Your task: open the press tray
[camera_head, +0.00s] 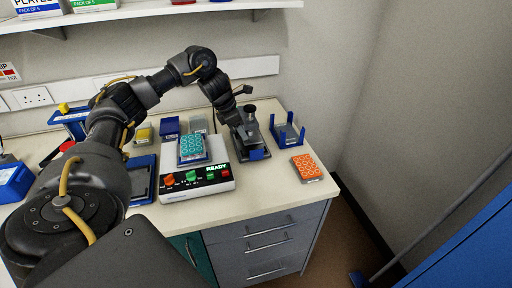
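The press (254,137), a small dark upright device, stands on the bench right of the white unit. A small blue piece (257,154) shows at its front lower edge; I cannot tell whether it is the tray or how far out the tray is. My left arm arches over the bench from the left, and my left gripper (235,119) points down at the press's left side. Its fingers are dark against the dark press, so their opening and any contact are unclear. My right gripper is out of view.
A white unit (176,187) showing READY carries a teal-welled plate (190,147). An orange-welled plate (306,167) lies near the bench's right edge. A blue holder (288,135) stands right of the press. Bare bench (262,191) lies in front of the press.

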